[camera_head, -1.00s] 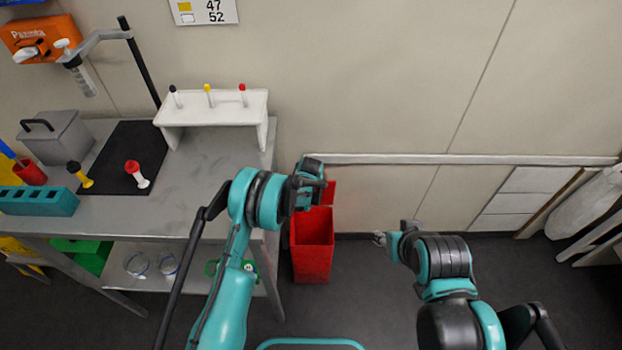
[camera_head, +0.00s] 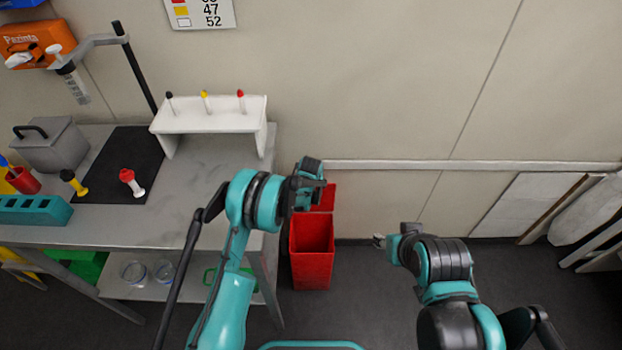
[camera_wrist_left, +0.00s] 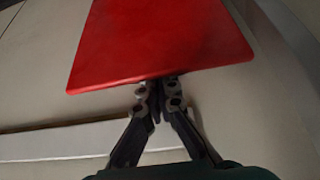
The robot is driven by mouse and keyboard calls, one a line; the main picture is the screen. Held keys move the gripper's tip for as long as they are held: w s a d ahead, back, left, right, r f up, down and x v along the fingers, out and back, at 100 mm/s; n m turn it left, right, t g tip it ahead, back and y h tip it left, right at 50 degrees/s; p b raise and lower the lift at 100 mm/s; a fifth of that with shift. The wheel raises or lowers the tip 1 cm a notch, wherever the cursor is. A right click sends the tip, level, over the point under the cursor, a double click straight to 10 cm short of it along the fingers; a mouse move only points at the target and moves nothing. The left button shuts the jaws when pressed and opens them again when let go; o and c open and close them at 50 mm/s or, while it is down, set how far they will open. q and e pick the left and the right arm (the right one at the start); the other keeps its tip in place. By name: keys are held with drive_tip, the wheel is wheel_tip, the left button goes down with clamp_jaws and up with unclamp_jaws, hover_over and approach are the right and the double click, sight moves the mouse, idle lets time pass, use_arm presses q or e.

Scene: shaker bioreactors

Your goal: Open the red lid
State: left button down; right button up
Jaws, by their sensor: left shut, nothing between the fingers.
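The red bin (camera_head: 312,270) stands on the floor right of the workbench. A red panel (camera_head: 325,198), which looks like its raised lid, shows at its back, partly hidden by my left gripper. In the left wrist view the red panel (camera_wrist_left: 160,45) fills the upper middle. My left gripper (camera_head: 320,183) is over the back of the bin. In the wrist view its shut, empty fingers (camera_wrist_left: 158,88) are at the panel's lower edge; whether they touch it I cannot tell. My right gripper (camera_head: 379,241) is small, right of the bin, away from it.
The grey workbench (camera_head: 200,190) at left holds a white rack (camera_head: 208,120), a black mat (camera_head: 115,180) and a teal block (camera_head: 35,210). A wall rail (camera_head: 450,166) runs behind the bin. White panels (camera_head: 525,205) lean at right. The dark floor between is clear.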

use_arm(q)
drive_tip(key=v, duration=1.2)
